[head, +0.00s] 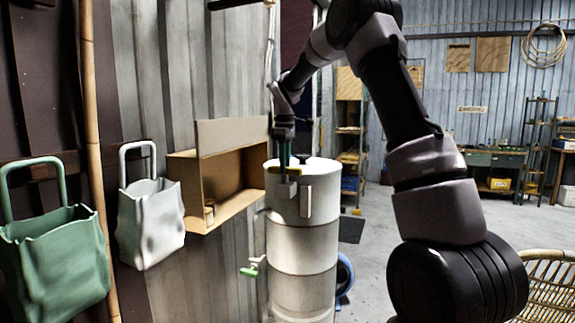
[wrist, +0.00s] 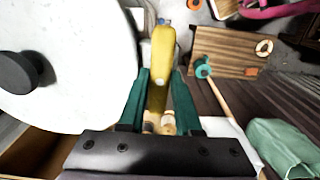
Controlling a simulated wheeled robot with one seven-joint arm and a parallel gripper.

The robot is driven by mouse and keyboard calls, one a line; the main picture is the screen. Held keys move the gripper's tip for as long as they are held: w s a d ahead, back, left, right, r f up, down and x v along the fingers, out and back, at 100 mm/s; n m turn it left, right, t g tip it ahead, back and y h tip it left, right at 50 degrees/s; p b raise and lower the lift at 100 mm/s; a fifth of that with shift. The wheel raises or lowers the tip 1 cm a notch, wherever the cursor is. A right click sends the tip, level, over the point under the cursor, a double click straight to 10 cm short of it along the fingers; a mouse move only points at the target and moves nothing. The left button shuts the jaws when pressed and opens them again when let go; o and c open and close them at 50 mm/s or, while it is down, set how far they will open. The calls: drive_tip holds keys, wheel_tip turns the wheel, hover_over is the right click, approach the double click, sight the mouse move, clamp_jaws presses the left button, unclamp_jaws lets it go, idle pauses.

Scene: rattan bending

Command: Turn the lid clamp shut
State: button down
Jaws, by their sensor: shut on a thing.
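The lid clamp is a yellow lever at the rim of a tall white cylinder (head: 302,240). In the wrist view the yellow lever (wrist: 161,62) lies between my gripper's two green fingers (wrist: 161,85), pointing away from the palm. My gripper (head: 284,160) comes down on the clamp from above in the head view and is shut on it, hiding part of it. The white lid (wrist: 70,70) has a black knob (wrist: 18,73) and lies left of the lever in the wrist view. The clamp's latch cannot be seen clearly.
An open cardboard-brown box (head: 230,205) sits on the wall close left of the cylinder. A green-handled tap (head: 250,270) sticks out low on the cylinder. White (head: 150,225) and green (head: 55,265) bags hang further left. Open floor (head: 375,220) lies to the right.

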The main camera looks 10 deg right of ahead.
drive_tip(key=m, duration=1.3)
drive_tip(key=shift+m, duration=0.4)
drive_tip(key=shift+d+r+m, duration=0.1)
drive_tip(key=shift+m, duration=1.8)
drive_tip(key=c, duration=0.6)
unclamp_jaws()
drive_tip(key=shift+d, duration=0.1)
